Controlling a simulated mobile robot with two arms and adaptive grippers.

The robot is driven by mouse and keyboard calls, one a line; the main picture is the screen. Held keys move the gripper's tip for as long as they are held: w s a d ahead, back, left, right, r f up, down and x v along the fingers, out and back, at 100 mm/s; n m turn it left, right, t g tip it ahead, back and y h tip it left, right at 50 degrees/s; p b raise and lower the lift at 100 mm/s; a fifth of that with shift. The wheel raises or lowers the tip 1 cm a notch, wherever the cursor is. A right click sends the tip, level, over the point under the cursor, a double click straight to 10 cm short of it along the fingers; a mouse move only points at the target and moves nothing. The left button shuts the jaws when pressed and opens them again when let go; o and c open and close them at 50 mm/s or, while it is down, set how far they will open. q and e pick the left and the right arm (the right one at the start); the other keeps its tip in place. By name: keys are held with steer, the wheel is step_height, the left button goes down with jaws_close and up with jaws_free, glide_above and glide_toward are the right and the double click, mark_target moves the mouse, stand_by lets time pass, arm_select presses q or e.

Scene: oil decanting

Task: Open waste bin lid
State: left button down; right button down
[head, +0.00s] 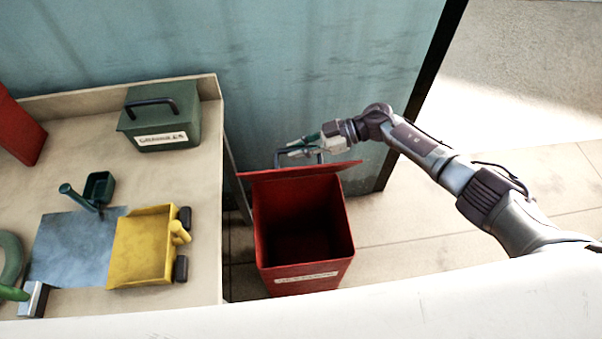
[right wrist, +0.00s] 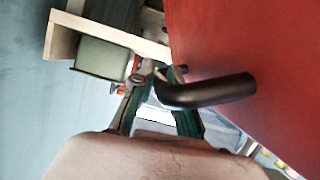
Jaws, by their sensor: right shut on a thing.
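The red waste bin (head: 305,276) stands on the floor right of the table, with a pale label on its front. Its lid (head: 300,172) is swung up at the back, seen nearly edge-on, and the dark inside of the bin shows. My right gripper (head: 302,147) is behind the lid, shut on the lid's dark handle (head: 314,157). In the right wrist view the black handle (right wrist: 210,91) stands out from the red lid (right wrist: 235,45), with the gripper fingers (right wrist: 160,88) at its end. My left gripper is not in view.
The table (head: 75,125) at left holds a green labelled box (head: 160,115), a yellow cart-like tray (head: 140,247), a small green scoop (head: 98,187) and a grey-blue sheet (head: 65,250). A blue-green wall (head: 310,60) stands close behind the bin. Floor right of the bin is clear.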

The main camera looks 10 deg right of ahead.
steer(key=w+r+m+g+b, duration=0.1)
steer(key=w+b, duration=0.7)
steer(key=b, duration=0.2)
steer(key=shift+w+r, duration=0.2)
steer(key=shift+w, duration=0.15)
steer(key=c, duration=1.2)
jaws_free()
steer(key=shift+o, duration=0.2)
